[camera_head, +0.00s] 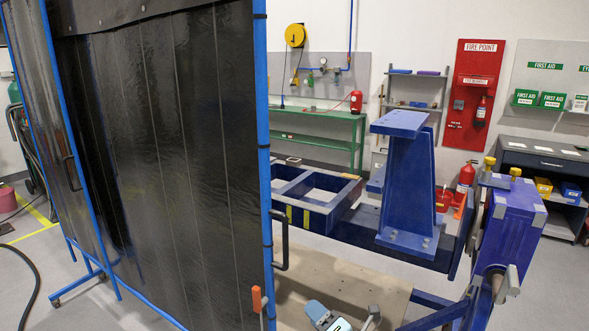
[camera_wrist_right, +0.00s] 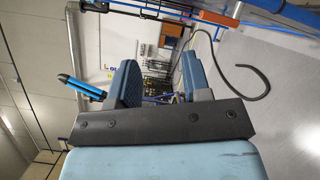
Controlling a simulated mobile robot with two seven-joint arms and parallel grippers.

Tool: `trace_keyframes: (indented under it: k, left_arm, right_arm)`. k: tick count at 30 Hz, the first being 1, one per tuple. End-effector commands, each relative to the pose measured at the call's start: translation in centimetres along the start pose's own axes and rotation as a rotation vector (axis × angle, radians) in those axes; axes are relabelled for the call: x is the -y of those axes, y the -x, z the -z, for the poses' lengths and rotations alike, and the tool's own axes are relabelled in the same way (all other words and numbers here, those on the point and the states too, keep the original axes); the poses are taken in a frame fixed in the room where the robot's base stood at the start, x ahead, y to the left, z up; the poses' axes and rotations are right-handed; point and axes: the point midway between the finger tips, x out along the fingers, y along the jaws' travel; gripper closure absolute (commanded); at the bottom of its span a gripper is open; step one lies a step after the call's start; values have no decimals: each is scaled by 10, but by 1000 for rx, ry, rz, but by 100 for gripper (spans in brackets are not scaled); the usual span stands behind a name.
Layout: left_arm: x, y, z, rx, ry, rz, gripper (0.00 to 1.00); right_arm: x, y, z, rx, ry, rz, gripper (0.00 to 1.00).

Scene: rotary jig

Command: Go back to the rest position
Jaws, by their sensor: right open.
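My right gripper (camera_head: 328,317) shows in part at the bottom edge of the head view, light blue and grey, in front of the rotary jig. In the right wrist view its two blue-grey fingers (camera_wrist_right: 161,82) stand apart with nothing held between them. My left gripper is in neither view. The rotary jig's long dark blue beam (camera_head: 350,228) carries a blue bracket (camera_head: 408,185) and an open blue frame (camera_head: 310,192). A purple-blue end stand (camera_head: 508,225) is at its right.
A black curtain screen (camera_head: 165,140) on blue poles fills the left. An orange-handled tool or clamp (camera_head: 257,299) is by its right pole. Behind are a green bench (camera_head: 315,142), a red fire point board (camera_head: 474,95) and a grey cabinet (camera_head: 545,163). A black hose (camera_wrist_right: 252,84) lies on the floor.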

Motion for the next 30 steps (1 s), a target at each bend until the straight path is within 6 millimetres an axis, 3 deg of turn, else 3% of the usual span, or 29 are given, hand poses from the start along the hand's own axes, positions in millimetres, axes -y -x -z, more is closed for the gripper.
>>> trace_keyframes:
  k: [3, 8, 12, 18, 21, 25, 30]
  left_arm:
    - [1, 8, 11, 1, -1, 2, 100]
    - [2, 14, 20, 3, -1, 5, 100]
    - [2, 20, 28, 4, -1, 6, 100]
    - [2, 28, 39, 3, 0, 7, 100]
    - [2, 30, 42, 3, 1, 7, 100]
    - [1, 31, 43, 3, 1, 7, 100]
    - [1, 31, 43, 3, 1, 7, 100]
  right_arm:
    - [16, 44, 23, 78, -373, 74, 56]
    - [40, 109, 47, 212, -848, 169, 56]
    - [61, 175, 68, 360, -1239, 250, 56]
    - [78, 271, 95, 598, -1701, 333, 56]
    - [80, 306, 104, 689, -1846, 352, 56]
    - [82, 330, 110, 759, -1949, 361, 56]
    - [82, 337, 112, 777, -1976, 363, 56]
